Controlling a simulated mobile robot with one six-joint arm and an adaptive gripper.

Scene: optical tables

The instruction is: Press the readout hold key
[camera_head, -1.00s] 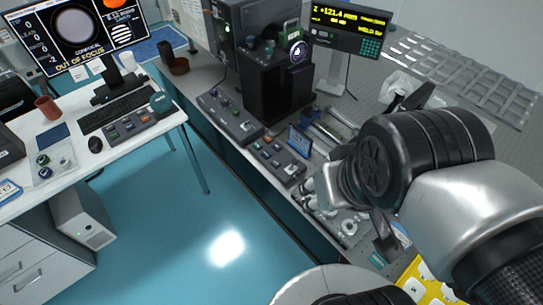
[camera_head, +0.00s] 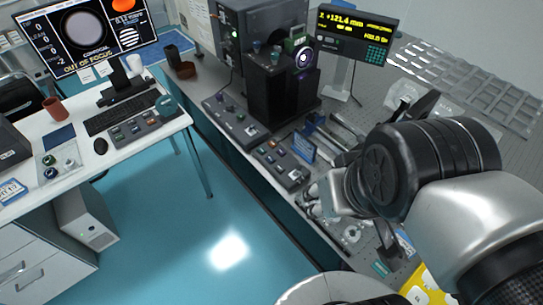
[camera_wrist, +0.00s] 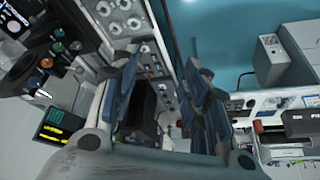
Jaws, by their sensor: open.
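The readout (camera_head: 355,35) is a dark box on a stand at the back of the optical table, with yellow digits starting "Z +121.4 mm". A block of small green keys (camera_head: 377,55) sits at its lower right; their labels are too small to read. My gripper (camera_head: 318,200) is over the front edge of the table, well short of the readout and partly hidden by my wrist. In the wrist view my gripper (camera_wrist: 165,85) has its two fingers apart, with nothing between them.
A dark instrument with a lens (camera_head: 303,57) stands left of the readout. A metal grid rack (camera_head: 470,83) lies at the right. A desk with a monitor (camera_head: 90,40) stands left across clear floor.

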